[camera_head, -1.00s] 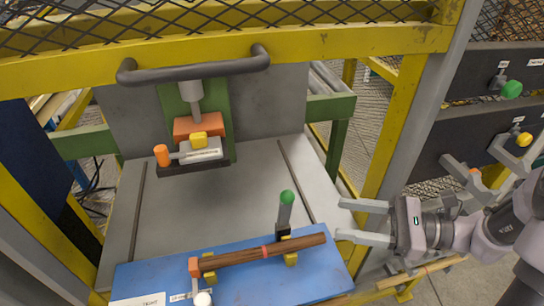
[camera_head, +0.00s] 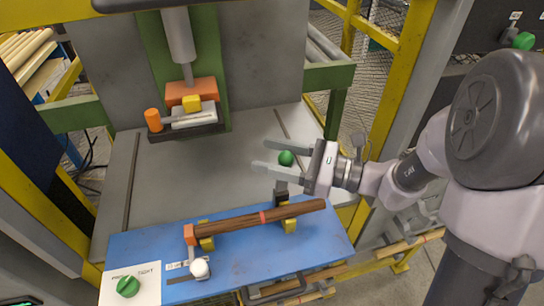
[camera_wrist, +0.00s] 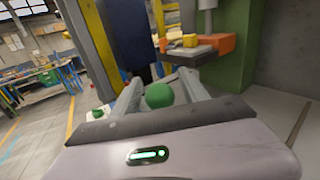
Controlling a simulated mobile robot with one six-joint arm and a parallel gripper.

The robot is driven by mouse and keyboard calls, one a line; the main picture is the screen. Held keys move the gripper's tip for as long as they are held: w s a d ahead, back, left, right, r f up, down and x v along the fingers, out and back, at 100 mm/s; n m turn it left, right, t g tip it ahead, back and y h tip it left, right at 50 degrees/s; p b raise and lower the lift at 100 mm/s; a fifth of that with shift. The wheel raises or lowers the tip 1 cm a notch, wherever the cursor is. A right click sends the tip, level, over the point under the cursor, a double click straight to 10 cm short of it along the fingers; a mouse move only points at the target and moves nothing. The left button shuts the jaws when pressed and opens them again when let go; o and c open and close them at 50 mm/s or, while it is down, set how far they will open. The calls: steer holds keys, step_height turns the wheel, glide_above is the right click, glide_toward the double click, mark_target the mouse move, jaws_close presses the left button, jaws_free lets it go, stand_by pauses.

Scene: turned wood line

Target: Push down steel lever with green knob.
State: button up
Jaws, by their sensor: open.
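The green knob (camera_head: 286,158) tops the steel lever (camera_head: 281,184), which stands at the back right of the blue board. The lever is partly hidden by my gripper in the head view. My gripper (camera_head: 259,155) is open and level, pointing left, with its fingers around the knob's position. In the wrist view the green knob (camera_wrist: 159,95) shows between the two open fingers (camera_wrist: 158,82), near the palm. I cannot tell whether either finger touches it.
A turned wood spindle (camera_head: 240,222) lies on yellow supports on the blue board (camera_head: 240,262). A white ball knob (camera_head: 199,268) and a green dial (camera_head: 127,286) are at the front left. A press with an orange block (camera_head: 190,91) stands behind. The grey table (camera_head: 180,180) is clear in the middle.

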jaws_close()
stand_by(1.4)
